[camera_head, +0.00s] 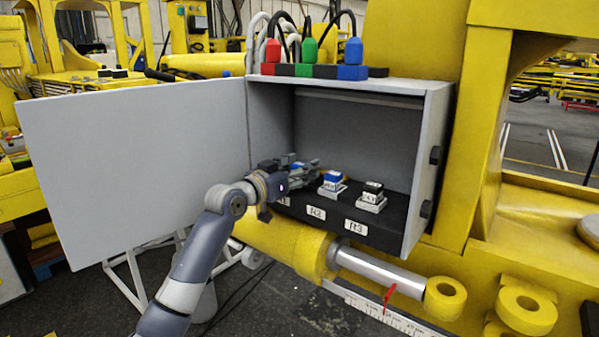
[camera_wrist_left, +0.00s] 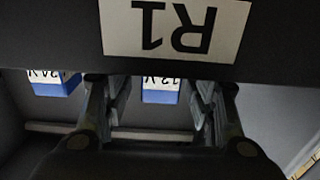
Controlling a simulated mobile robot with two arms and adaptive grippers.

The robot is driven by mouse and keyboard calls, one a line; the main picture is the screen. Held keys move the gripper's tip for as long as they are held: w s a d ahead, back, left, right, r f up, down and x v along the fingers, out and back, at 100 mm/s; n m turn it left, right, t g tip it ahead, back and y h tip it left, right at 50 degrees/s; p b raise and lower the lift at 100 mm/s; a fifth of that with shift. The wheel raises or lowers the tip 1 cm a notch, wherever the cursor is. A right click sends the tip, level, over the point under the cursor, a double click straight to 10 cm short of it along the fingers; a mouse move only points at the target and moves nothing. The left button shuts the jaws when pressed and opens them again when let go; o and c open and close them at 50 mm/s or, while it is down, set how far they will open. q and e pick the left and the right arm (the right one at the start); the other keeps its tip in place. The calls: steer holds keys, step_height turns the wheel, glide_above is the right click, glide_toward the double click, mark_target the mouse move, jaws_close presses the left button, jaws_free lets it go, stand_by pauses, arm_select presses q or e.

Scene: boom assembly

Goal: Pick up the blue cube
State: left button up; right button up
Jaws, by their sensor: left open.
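My left gripper (camera_head: 308,174) is inside the open grey cabinet, over the left part of its black base. In the left wrist view the gripper (camera_wrist_left: 160,110) is open, one finger on each side of a blue cube (camera_wrist_left: 160,96) with a white label ending in V. I cannot tell whether the fingers touch it. A second blue cube (camera_wrist_left: 55,88) shows left in the wrist view. A blue-topped cube (camera_head: 332,179) on a white base stands right of my gripper in the head view. My right gripper is not in view.
A dark cube (camera_head: 373,190) on a white base stands further right. The black base has an R1 label (camera_wrist_left: 175,28), an R2 label (camera_head: 316,213) and an R3 label (camera_head: 356,227). The cabinet door (camera_head: 140,160) stands open at left. The cabinet wall (camera_head: 432,170) bounds the right.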

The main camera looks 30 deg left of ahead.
mark_target(299, 163)
arm_select(q)
steer(key=c, duration=1.2)
steer(key=shift+o, duration=0.2)
steer(key=shift+r, duration=0.1)
steer(key=shift+r+b, duration=0.4)
steer(key=shift+r, duration=0.15)
step_height(299, 163, up, 2)
steer(key=shift+r+b, duration=0.15)
steer(key=shift+b, duration=0.35)
steer(key=s+d+r+b, duration=0.1)
steer(key=s+d+b, duration=0.2)
steer(key=s, duration=1.2)
steer(key=shift+s+r+b, duration=0.25)
steer(key=shift+s+b, duration=0.15)
steer(key=shift+b, duration=0.8)
